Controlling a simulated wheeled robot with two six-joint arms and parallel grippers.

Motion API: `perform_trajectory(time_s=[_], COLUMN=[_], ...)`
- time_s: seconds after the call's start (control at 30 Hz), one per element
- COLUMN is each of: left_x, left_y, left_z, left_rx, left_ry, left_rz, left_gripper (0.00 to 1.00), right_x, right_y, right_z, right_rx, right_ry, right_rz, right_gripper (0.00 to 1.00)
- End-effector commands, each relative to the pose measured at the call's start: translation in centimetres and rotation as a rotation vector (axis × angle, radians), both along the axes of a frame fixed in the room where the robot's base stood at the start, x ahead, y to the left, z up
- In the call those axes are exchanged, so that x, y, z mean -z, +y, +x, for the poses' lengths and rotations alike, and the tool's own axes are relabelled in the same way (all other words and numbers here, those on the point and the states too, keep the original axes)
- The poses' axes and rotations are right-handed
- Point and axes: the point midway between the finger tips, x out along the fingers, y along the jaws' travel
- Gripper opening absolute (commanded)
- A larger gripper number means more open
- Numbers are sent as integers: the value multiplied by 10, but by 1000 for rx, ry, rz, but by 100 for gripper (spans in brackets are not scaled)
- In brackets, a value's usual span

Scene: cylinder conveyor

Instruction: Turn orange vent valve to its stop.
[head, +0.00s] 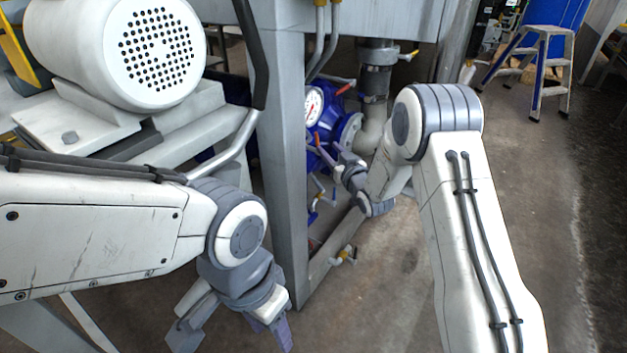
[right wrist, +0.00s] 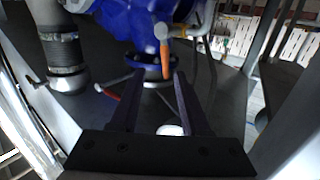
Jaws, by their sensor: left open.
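The orange vent valve (head: 318,141) shows as a small orange lever on the blue pump body, below the round gauge. In the right wrist view its orange lever (right wrist: 164,52) hangs down from a metal fitting, with its tip between or just beyond my fingertips; the depth is hard to tell. My right gripper (right wrist: 159,76) is open, with a visible gap on both sides of the lever. In the head view my right gripper (head: 335,161) is small and partly hidden by its wrist. My left gripper (head: 234,338) is open and empty at the bottom, far from the valve.
A grey frame post (head: 283,190) stands left of the pump. A red-handled lever (head: 343,90) and a grey pipe (head: 374,95) are close by. A yellow-handled valve (head: 345,256) sits low on the frame. A step ladder (head: 541,60) stands back right; floor right is clear.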

Motion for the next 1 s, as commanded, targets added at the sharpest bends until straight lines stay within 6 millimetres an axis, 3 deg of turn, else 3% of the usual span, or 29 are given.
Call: perform_trajectory(time_s=[0.03, 0.27, 0.73, 1.0], left_x=[-5, -16, -38, -54], left_y=[0, 0, 0, 0], left_z=[0, 0, 0, 0], left_rx=[0, 0, 0, 0], left_ry=[0, 0, 0, 0], left_rz=[0, 0, 0, 0], left_gripper=[51, 51, 51, 51], right_x=[-14, -25, -43, -62], right_y=[6, 14, 23, 40], right_z=[-3, -30, -119, -167], right_rx=[2, 27, 47, 11], right_ry=[26, 216, 571, 695], right_rz=[-17, -93, -220, -274], right_gripper=[46, 46, 46, 46])
